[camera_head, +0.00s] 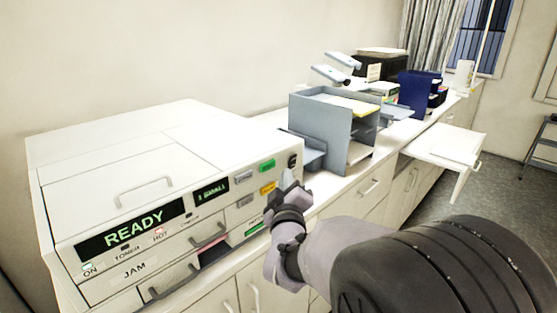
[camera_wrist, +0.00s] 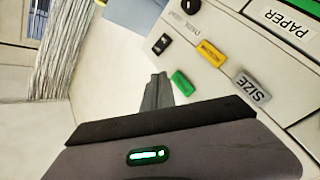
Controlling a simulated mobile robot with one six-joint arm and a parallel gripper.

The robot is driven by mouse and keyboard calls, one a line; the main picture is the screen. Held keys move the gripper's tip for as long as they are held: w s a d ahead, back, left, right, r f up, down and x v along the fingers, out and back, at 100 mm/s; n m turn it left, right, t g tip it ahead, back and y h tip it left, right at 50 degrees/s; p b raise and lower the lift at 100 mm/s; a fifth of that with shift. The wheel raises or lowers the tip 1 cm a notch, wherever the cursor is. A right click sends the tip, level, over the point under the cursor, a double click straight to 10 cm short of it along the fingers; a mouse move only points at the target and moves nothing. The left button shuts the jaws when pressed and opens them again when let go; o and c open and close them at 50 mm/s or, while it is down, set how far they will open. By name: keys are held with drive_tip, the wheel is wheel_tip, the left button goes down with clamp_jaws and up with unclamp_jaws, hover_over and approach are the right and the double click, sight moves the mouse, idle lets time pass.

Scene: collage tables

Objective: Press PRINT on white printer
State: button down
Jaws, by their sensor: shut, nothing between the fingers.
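The white printer (camera_head: 150,150) stands at the left on the counter, its display reading READY. Its front panel carries a green button (camera_head: 266,165), a yellow button (camera_head: 268,187) and grey buttons; I cannot read a PRINT label. My gripper (camera_head: 287,182) is shut and empty in front of the panel's right end, just right of the yellow button in the head view. In the wrist view the shut fingers (camera_wrist: 157,90) point up beside the green button (camera_wrist: 181,83), with the yellow button (camera_wrist: 211,53) farther off. I cannot tell whether the fingertips touch the panel.
In the wrist view a grey SIZE button (camera_wrist: 252,88), a black switch (camera_wrist: 162,44) and a dark knob (camera_wrist: 190,8) lie near the fingers. A grey paper sorter (camera_head: 318,130) stands right of the printer. Floor (camera_head: 510,190) is clear at the far right.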

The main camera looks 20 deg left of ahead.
sight(274, 164)
drive_tip(key=shift+w+a, duration=0.3)
drive_tip(key=shift+a, duration=0.45)
drive_tip(key=shift+w+a, duration=0.3)
drive_tip(key=shift+a, duration=0.4)
drive_tip(key=shift+a, duration=0.1)
idle(0.9)
drive_tip(key=shift+w+a, duration=0.2)
drive_tip(key=shift+a, duration=0.05)
drive_tip(key=shift+w+a+b, duration=0.15)
drive_tip(key=shift+a+b, duration=0.15)
drive_tip(key=shift+a, duration=0.1)
idle(0.6)
drive_tip(key=shift+s+d+b, duration=0.35)
drive_tip(key=shift+d+b, duration=0.3)
drive_tip(key=shift+d, duration=0.1)
